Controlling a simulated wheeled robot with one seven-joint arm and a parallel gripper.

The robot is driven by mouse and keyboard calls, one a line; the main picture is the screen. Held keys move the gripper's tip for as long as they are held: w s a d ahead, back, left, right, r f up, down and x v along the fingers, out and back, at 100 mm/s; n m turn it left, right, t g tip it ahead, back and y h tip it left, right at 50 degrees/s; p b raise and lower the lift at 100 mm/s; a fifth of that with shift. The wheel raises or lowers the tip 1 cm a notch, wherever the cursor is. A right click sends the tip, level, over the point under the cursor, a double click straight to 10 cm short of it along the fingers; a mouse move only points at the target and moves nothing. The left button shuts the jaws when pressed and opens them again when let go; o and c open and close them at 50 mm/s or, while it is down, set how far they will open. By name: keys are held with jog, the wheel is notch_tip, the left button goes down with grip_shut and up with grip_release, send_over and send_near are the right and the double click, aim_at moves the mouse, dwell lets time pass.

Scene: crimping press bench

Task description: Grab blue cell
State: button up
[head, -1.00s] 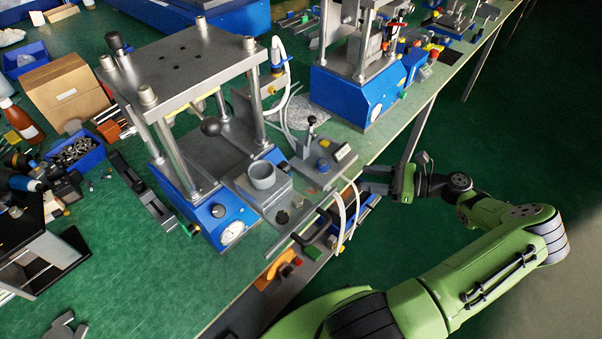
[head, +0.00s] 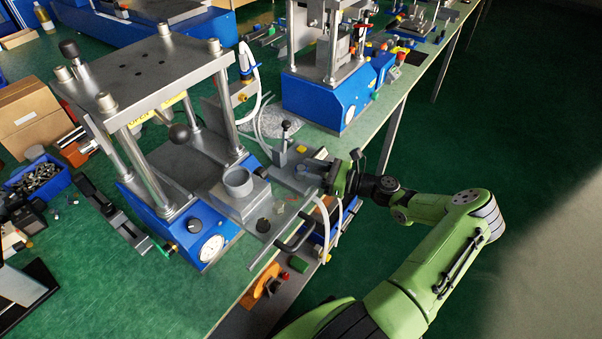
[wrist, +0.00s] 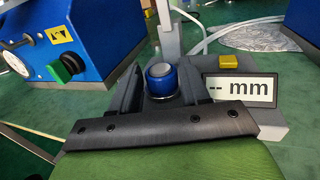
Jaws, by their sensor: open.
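The blue cell (wrist: 162,82), a short round piece with a bright metal top, stands upright on the grey measuring stand in the wrist view. My gripper (wrist: 157,84) is open, with one dark finger on each side of the cell; whether they touch it cannot be told. The stand has a yellow button (wrist: 228,61) and a display (wrist: 240,88) reading "-- mm". In the head view my gripper (head: 327,175) is over the stand (head: 291,175), and I cannot make out the cell there.
A vertical post (wrist: 167,30) rises just behind the cell. Left of the stand is a blue press (head: 200,232) with a grey cup (head: 238,183) at its front. White hoses (head: 326,222) hang over the bench edge. Another blue press (head: 330,98) stands farther back.

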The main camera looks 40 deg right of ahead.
jog(key=shift+w+a, duration=0.3)
jog(key=shift+w, duration=0.15)
jog(key=c, duration=0.7)
